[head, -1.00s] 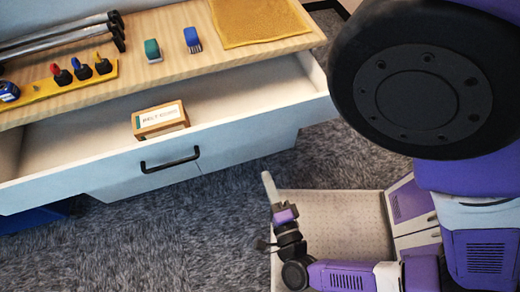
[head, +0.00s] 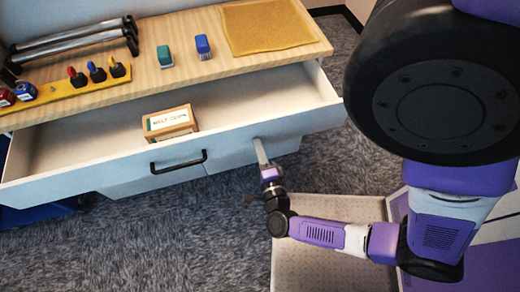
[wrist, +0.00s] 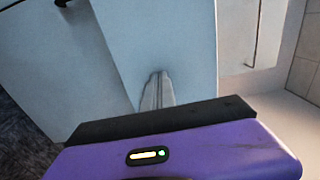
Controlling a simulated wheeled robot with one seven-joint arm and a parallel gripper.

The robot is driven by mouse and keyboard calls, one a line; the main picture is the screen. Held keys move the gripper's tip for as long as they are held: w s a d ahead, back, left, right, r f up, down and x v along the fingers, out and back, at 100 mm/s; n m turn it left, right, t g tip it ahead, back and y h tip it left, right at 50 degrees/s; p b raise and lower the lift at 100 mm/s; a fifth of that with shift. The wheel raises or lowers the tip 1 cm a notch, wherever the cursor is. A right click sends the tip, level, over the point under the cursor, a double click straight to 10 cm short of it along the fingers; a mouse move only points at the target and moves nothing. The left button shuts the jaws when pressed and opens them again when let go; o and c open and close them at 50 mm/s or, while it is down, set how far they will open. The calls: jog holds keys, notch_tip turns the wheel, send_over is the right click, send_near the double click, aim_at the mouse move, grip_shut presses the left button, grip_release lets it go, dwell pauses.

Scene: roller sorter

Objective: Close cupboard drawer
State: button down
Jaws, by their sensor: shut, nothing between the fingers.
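The cupboard drawer (head: 115,170) is pulled well out below the wooden worktop, with its inside showing. Its white front has a black bar handle (head: 178,166). My gripper (head: 262,152) is shut and empty, with its fingertips at the drawer front, right of the handle. In the wrist view the shut fingers (wrist: 157,90) point at a pale panel (wrist: 160,35). I cannot tell whether the tips touch it. A dark piece, perhaps the handle, shows at the top left there.
A wooden box with a label (head: 170,122) sits in the drawer. The worktop (head: 175,75) carries rollers (head: 70,42), a yellow strip of coloured tools (head: 85,85), green and blue brushes (head: 202,46) and a yellow mat (head: 270,27). Grey carpet lies below.

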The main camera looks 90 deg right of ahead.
jog(key=shift+d, duration=0.1)
jog(key=b, duration=0.3)
send_near(242, 104)
jog(key=w+d+r, duration=0.1)
jog(key=d, duration=0.1)
jog(key=w+d+r, duration=0.1)
jog(key=d+r, duration=0.1)
jog(key=d, duration=0.1)
jog(key=w+d+r, duration=0.1)
jog(key=d, duration=0.2)
jog(key=shift+d+r, duration=0.25)
jog(key=shift+r, duration=0.1)
jog(key=shift+w+d+r, duration=0.1)
jog(key=shift+w+d, duration=0.2)
jog(key=shift+d, duration=0.3)
jog(key=shift+d+b, duration=0.1)
jog(key=shift+b, duration=0.2)
jog(key=shift+s, duration=0.15)
